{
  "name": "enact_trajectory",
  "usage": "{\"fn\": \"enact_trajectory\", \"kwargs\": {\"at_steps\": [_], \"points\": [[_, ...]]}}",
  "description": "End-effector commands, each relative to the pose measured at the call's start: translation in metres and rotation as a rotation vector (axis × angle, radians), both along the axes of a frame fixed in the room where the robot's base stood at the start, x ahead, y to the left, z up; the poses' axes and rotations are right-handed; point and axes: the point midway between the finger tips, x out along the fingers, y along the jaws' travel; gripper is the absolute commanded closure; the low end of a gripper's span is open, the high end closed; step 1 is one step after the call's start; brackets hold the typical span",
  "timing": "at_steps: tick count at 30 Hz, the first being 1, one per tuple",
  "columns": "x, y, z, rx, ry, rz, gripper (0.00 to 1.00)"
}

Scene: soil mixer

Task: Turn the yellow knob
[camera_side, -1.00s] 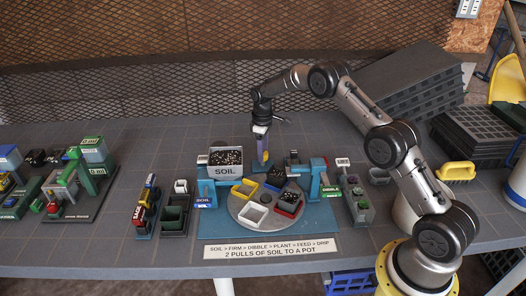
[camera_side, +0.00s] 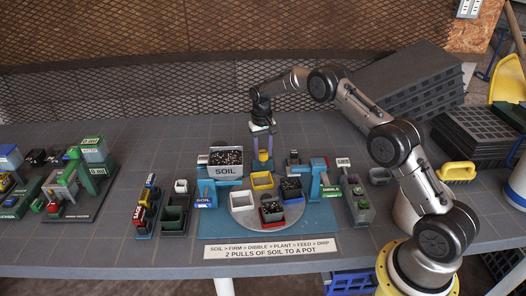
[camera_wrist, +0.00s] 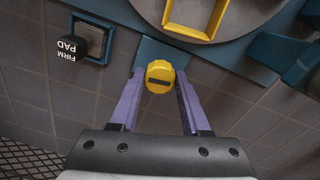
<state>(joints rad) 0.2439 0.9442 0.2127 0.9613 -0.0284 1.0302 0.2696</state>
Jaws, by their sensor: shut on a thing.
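The yellow knob (camera_wrist: 160,76), with a dark slot across its face, stands behind the turntable. My gripper (camera_wrist: 158,100) is shut on it, with one purple finger on each side. The round grey turntable (camera_side: 248,222) carries a yellow-rimmed pot (camera_side: 262,180) at the back, a white pot (camera_side: 242,199) at the left, a dark filled pot (camera_side: 290,188) at the right and a red-edged filled pot (camera_side: 271,212) at the front.
The soil hopper (camera_side: 226,170) stands left of the turntable. A blue and green station (camera_side: 326,181) stands at its right. The firm pad (camera_wrist: 90,40) lies near the knob. Black trays (camera_side: 475,135) and a yellow brush (camera_side: 457,172) are farther right.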

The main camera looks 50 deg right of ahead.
Motion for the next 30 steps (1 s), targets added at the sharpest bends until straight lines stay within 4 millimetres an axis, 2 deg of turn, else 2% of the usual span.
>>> {"fn": "enact_trajectory", "kwargs": {"at_steps": [10, 25, 26, 30], "points": [[0.0007, 0.0, 0.0018, 0.0, -0.002, -0.117, 1.0], [0.0008, 0.0, 0.002, 0.0, -0.002, -0.13, 1.0], [0.0008, 0.0, 0.002, 0.0, -0.002, -0.13, 0.48], [0.0006, 0.0, 0.0014, 0.0, -0.002, -0.13, 0.23]]}}
